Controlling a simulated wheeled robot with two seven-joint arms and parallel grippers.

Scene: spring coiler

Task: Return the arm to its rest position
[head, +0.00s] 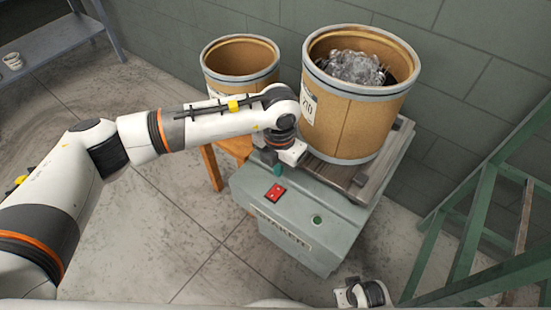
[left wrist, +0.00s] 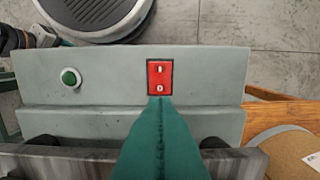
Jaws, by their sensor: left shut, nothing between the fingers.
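My left arm reaches in from the left in the head view and bends down over the grey-green machine (head: 300,215). My left gripper (head: 278,167) points down over the machine's top, near its back left edge. In the left wrist view its teal fingers (left wrist: 160,135) are pressed together with nothing between them. Their tip appears just below the red switch (left wrist: 160,77), overlapping its lower edge; I cannot tell whether they touch. The red switch also shows in the head view (head: 275,192), in front of the gripper. My right gripper cannot be made out.
A green button (head: 317,220) sits on the machine. A large drum (head: 350,120) with shiny coiled material stands behind on a wooden board (head: 385,165). An empty-looking drum (head: 240,65) stands to its left. A green ladder-like frame (head: 475,220) is at right. Floor at left is clear.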

